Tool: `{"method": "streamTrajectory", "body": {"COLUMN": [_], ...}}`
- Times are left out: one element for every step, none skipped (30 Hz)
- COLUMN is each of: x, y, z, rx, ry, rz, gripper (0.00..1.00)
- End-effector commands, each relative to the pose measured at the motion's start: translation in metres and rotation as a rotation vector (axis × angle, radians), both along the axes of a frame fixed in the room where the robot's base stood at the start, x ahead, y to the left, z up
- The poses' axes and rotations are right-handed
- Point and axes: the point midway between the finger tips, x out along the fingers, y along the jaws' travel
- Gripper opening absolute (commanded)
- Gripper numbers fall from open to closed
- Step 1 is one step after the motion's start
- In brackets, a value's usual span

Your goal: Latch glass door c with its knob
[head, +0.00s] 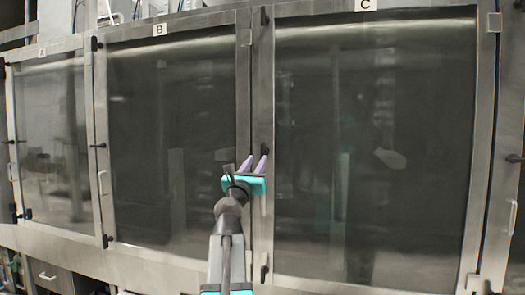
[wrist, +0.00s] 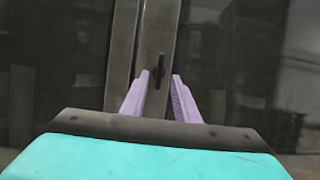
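Glass door c (head: 375,150) is the large dark pane in a steel frame at the right of the head view, under the label C (head: 365,4). It looks closed against its frame. A small black knob (head: 264,149) sits midway up its left edge. In the wrist view, a dark upright knob (wrist: 160,68) shows on the steel strip, between my fingertips in the picture. My gripper (head: 254,162) has two purple fingers, spread apart and empty, pointing at the strip. The wrist view also shows them open (wrist: 160,76). I cannot tell whether the fingers touch the knob.
More black knobs sit at the top (head: 264,16) and bottom (head: 264,273) of the same strip. Glass door B (head: 175,130) is to the left, with glass door A (head: 50,140) beyond. A bar handle (head: 512,216) stands out at the far right.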

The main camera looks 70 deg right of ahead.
Motion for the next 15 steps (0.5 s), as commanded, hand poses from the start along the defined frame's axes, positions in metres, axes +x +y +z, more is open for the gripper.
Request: {"method": "streamTrajectory", "body": {"x": [0.001, 0.001, 0.001, 0.001, 0.002, 0.002, 0.002, 0.002, 0.002, 0.002, 0.002, 0.002, 0.002, 0.003, 0.003], "y": [-0.007, -0.009, -0.013, -0.016, -0.018, -0.022, -0.025, -0.027, -0.031, -0.034, -0.036, -0.040, -0.042, -0.045, -0.049], "z": [0.004, 0.005, 0.006, 0.008, 0.009, 0.010, 0.011, 0.013, 0.014, 0.015, 0.016, 0.018, 0.019, 0.020, 0.022], "rx": [0.000, 0.000, 0.000, 0.000, 0.000, 0.000, 0.000, 0.000, 0.000, 0.000, 0.000, 0.000, 0.000, 0.000, 0.000], "ry": [0.001, 0.001, 0.001, 0.001, 0.001, 0.001, 0.001, 0.001, 0.001, 0.001, 0.001, 0.000, 0.000, 0.000, 0.000], "rz": [0.000, 0.000, 0.000, 0.000, 0.000, -0.002, -0.002, -0.002, -0.001, -0.001, -0.001, -0.001, -0.001, -0.001, 0.000], "gripper": [0.28, 0.28, 0.28, 0.28, 0.28, 0.28, 0.28, 0.28, 0.28, 0.28, 0.28, 0.28, 0.28, 0.28, 0.28]}}
